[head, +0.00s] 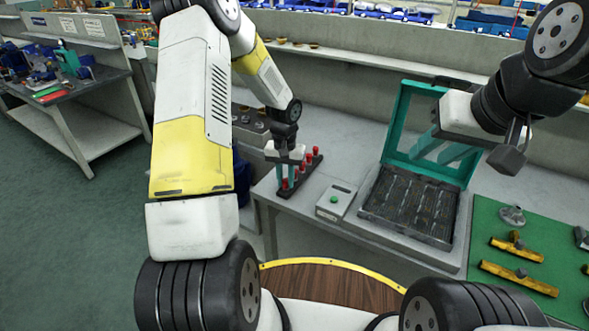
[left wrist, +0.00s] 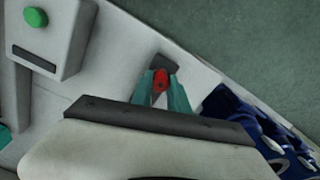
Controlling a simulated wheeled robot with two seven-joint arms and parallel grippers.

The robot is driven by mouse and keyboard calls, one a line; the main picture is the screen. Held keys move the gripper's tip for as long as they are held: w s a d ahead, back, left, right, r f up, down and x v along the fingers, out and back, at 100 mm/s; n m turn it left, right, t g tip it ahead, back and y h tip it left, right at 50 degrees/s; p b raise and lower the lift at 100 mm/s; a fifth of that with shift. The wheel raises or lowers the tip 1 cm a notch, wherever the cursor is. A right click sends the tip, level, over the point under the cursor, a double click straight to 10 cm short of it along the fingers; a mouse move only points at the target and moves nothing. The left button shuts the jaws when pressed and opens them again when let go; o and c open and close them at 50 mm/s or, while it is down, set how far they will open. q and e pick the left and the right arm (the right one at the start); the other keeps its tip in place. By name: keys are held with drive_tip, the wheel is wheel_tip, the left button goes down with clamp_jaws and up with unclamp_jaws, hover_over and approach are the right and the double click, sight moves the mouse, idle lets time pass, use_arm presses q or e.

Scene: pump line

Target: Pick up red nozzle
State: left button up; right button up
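Several red nozzles stand in a dark narrow rack (head: 298,174) at the left end of the table. My left gripper (head: 285,180) points down at the near end of this rack, with its teal fingers on either side of one red nozzle (head: 285,185). In the left wrist view this red nozzle (left wrist: 160,79) lies between the fingertips. It looks close to both fingers, but I cannot tell whether they press on it. It sits low at the rack. My right gripper (head: 442,148) is open and empty in front of the raised case lid.
A grey box with a green button (head: 335,201) stands right of the rack. An open teal case (head: 410,205) with dark foam lies beyond it. A green mat (head: 487,240) with brass parts is at the right. Blue parts (left wrist: 235,108) show near the table edge.

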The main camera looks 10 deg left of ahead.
sight(285, 181)
use_arm(q)
clamp_jaws()
drive_tip(key=shift+r, duration=0.45)
drive_tip(key=r, duration=0.2)
drive_tip(key=shift+s+r, duration=0.35)
drive_tip(key=shift+r, duration=0.05)
drive_tip(key=s+a+r, duration=0.1)
drive_tip(key=s+a, duration=0.1)
drive_tip(key=s, duration=1.3)
drive_tip(key=shift+r, duration=0.15)
